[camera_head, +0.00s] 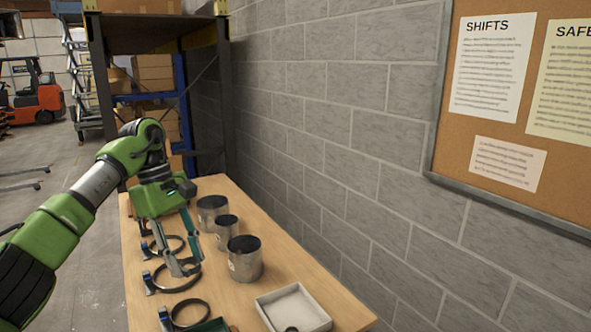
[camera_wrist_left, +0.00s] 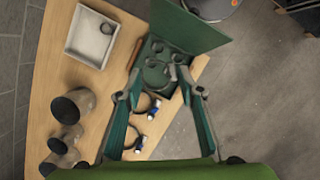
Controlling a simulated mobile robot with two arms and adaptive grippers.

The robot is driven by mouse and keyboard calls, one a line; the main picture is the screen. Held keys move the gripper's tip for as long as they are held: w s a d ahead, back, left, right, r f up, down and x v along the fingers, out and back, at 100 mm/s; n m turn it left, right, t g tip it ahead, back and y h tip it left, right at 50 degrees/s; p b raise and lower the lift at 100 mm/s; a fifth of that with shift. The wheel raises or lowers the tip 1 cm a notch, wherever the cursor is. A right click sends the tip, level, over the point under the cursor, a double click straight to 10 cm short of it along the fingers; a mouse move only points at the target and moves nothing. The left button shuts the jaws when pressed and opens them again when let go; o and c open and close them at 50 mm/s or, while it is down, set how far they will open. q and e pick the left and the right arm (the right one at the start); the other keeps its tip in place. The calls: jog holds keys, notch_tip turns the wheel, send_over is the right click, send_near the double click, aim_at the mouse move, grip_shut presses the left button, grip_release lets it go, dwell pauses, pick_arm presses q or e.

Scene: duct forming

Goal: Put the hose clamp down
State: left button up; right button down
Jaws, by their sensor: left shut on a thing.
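My left gripper (camera_head: 182,268) points down over the wooden table. Its fingertips are at a dark ring-shaped hose clamp (camera_head: 178,278) with a blue-grey housing, and it is shut on it. The clamp is at or just above the table top; I cannot tell if it touches. Another clamp (camera_head: 190,313) lies nearer the front and another (camera_head: 166,246) farther back. In the left wrist view the gripper fingers (camera_wrist_left: 159,95) stand apart, with a clamp (camera_wrist_left: 150,106) and a second one (camera_wrist_left: 137,138) visible between them. Which ring is held is unclear there. My right gripper is not in view.
Several metal duct pieces (camera_head: 244,258) stand right of the clamps. A light tray (camera_head: 295,309) holding a small dark ring is at the front right. An open green case (camera_wrist_left: 190,32) is beyond the clamps in the wrist view. A block wall (camera_head: 320,130) borders the table.

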pick_arm(q)
jog(key=s+d+f+m+g+y, duration=0.1)
jog(key=s+d+f+m, duration=0.1)
jog(key=s+d+m, duration=0.6)
jog(key=s+a+f+m+y, duration=0.1)
jog(key=s+a+f+m, duration=0.1)
jog(key=s+f, duration=0.45)
jog(key=s+a+f+m+y, duration=0.15)
jog(key=s+f, duration=0.25)
jog(key=s, duration=0.6)
jog(key=w+b+x, duration=0.2)
jog(key=b+x, duration=0.8)
jog(key=shift+f+m+g+h, duration=0.3)
jog(key=shift+f+m+h, duration=0.05)
jog(key=shift+f+m, duration=0.1)
jog(key=shift+w, duration=0.1)
